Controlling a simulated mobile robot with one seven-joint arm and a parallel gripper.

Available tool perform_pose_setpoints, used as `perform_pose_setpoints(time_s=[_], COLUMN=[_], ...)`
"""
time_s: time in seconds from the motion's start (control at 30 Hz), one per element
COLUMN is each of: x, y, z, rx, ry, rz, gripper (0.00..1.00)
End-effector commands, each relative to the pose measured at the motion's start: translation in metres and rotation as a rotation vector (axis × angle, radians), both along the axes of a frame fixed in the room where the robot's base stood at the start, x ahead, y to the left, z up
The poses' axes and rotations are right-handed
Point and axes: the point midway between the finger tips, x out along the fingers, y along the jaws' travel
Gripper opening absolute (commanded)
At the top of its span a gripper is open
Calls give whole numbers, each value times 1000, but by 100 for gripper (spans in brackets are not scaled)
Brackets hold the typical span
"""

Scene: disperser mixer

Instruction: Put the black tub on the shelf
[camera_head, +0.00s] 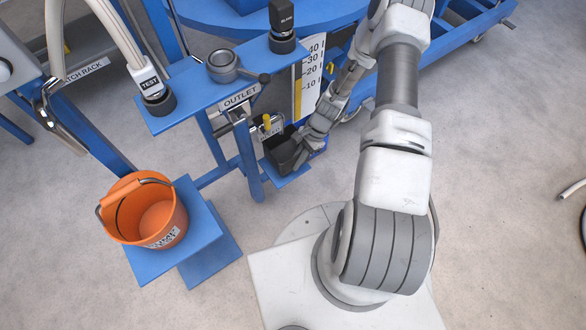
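The black tub (281,153) is small and open-topped. It is at the small low blue shelf (290,179), below the sign reading OUTLET. The tub looks upright; I cannot tell whether its base rests on the shelf. My gripper (301,156) is at the tub's right side, with its fingers at the rim. The fingers are small and partly merge with the dark tub, so their grip on it is unclear. My gripper and wrist hide part of the tub's right side.
An orange bucket (150,222) stands on a blue stand at the left. A blue upper bracket (205,93) carries a hose end marked TEST, a ring fitting and a black knob. A white level scale (311,75) stands behind. Grey floor (500,200) is open at the right.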

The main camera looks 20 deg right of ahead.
Motion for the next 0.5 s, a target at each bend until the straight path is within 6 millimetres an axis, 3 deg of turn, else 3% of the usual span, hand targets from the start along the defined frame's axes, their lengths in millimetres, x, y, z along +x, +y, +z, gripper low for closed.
perform_pose_setpoints(time_s=[0.17,0.3,0.5], x=[-6,-4,-4], y=[17,14,14], z=[-3,-31,-34], rx=[2,1,0], ry=[1,0,-1], rz=[2,-2,0], gripper=[0,0,0])
